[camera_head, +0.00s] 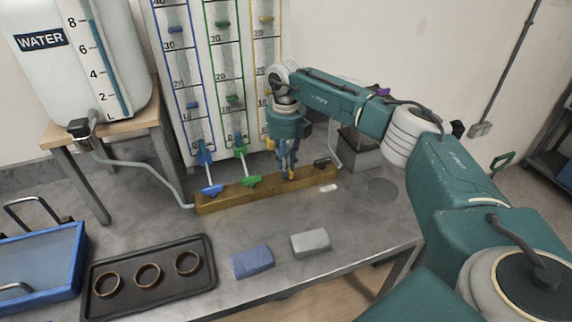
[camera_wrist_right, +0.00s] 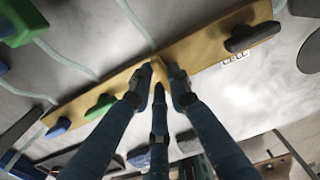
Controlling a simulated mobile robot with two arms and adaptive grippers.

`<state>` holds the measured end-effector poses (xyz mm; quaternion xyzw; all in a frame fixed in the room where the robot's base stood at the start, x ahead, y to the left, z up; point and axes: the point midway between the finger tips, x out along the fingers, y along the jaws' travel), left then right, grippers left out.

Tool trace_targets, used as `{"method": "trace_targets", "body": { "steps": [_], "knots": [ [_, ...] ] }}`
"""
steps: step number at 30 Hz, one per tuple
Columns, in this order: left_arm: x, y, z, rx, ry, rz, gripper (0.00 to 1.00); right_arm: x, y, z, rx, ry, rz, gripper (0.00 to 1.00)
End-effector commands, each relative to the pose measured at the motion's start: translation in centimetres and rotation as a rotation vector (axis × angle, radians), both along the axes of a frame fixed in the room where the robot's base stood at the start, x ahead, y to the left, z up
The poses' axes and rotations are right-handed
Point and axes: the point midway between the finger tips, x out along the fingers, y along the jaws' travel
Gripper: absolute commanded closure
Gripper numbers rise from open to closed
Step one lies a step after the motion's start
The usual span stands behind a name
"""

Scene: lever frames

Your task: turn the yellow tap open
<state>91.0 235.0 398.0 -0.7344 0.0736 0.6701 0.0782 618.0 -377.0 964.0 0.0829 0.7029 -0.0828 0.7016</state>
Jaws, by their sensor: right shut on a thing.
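My right gripper (camera_head: 288,172) points down at the brass-coloured bar (camera_head: 222,201) at the foot of the gauge panel. In the right wrist view its fingers (camera_wrist_right: 158,84) are shut around the yellow tap (camera_wrist_right: 157,66), which sits on the bar. In the head view the fingers mostly hide this tap. The blue tap (camera_head: 212,190) and the green tap (camera_head: 251,181) are on the bar to the left of the gripper. A black handle (camera_head: 322,163) is on the bar to the right. My left gripper is not in view.
A white water tank (camera_head: 50,70) stands on a wooden stand at the left, with a hose to the bar. A black tray (camera_head: 150,295) with brown rings, a blue block (camera_head: 252,262) and a grey block (camera_head: 310,243) lie on the bench front. A grey box (camera_head: 360,150) stands behind.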

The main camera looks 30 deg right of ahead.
Motion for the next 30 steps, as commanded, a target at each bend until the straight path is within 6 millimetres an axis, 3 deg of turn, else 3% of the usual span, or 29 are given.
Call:
{"method": "trace_targets", "body": {
  "steps": [14, 15, 18, 30],
  "knots": [
    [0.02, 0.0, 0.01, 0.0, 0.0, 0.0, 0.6, 0.2, -0.06, 0.31, 0.0, -0.008, 0.015, 1.0],
    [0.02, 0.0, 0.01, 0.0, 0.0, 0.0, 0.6, 0.21, -0.06, 0.31, 0.0, -0.008, 0.015, 0.81],
    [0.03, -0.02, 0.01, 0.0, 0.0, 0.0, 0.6, 0.17, -0.05, 0.27, -0.001, -0.007, 0.015, 0.64],
    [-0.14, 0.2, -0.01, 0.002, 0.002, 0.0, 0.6, 0.13, -0.01, 0.92, 0.001, -0.005, 0.014, 0.64]
  ]
}}
